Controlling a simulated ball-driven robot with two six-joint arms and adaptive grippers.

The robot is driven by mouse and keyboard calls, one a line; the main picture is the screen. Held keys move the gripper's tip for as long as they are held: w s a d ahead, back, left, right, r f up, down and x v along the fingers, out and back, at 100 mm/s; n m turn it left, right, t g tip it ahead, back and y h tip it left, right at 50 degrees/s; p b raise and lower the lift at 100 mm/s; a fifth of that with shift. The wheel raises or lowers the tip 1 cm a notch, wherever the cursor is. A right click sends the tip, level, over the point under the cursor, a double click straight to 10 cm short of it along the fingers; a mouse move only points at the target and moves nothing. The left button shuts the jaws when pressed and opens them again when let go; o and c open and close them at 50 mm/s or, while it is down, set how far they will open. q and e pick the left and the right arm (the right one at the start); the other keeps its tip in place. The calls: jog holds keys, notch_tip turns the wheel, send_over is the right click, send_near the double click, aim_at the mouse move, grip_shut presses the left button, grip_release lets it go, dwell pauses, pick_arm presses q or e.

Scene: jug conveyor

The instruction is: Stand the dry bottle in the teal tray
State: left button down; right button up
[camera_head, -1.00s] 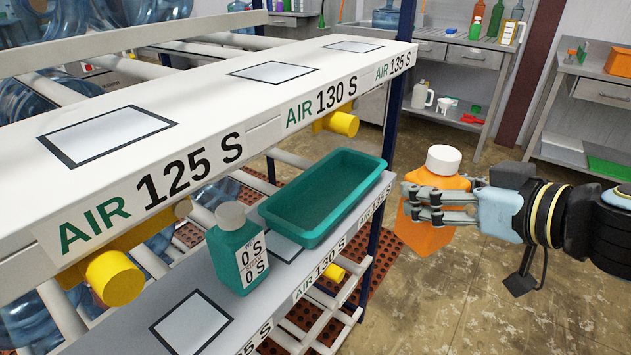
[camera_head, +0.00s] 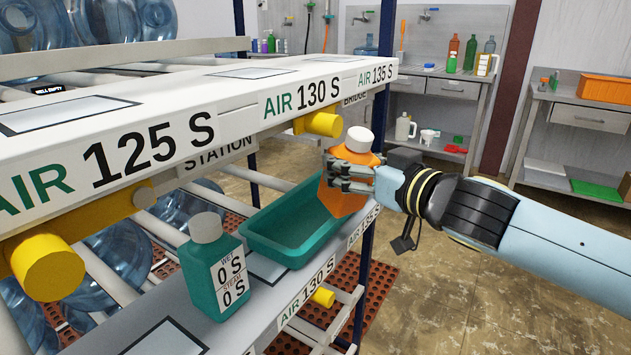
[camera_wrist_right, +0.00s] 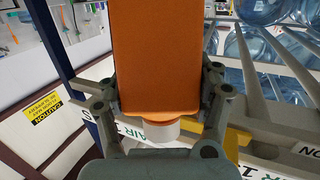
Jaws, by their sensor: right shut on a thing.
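My right gripper (camera_head: 350,180) is shut on an orange bottle (camera_head: 340,200) with a white cap. The bottle is close to upright, over or just beside the right end of the teal tray (camera_head: 262,248); I cannot tell if it touches the tray. In the right wrist view the orange bottle (camera_wrist_right: 158,60) fills the space between the fingers (camera_wrist_right: 160,100). The tray is empty where I can see in; the bottle hides its right end. A teal bottle (camera_head: 208,270) with a grey cap and a "0 S" label stands left of the tray. My left gripper is not in view.
The tray sits on the lower shelf, under the white upper shelf (camera_head: 250,95) marked with AIR times. Yellow cylinders (camera_head: 318,124) stick out below that upper shelf. A blue post (camera_head: 380,110) stands behind the bottle. Benches with bottles stand farther back.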

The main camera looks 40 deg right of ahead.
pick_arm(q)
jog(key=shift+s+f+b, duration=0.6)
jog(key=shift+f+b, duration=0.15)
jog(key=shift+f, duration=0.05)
pick_arm(e)
jog(key=shift+w+f+g, duration=0.55)
jog(key=shift+w+f, duration=0.6)
jog(key=shift+w, duration=0.6)
jog(key=shift+w+f+g, duration=0.6)
jog(key=shift+w+f, duration=0.6)
jog(key=shift+w, duration=0.55)
jog(key=shift+w+f+g, duration=0.55)
jog(key=shift+w+f, duration=0.6)
jog(key=shift+w, duration=0.6)
jog(key=shift+f, duration=0.1)
jog(key=o, duration=1.3)
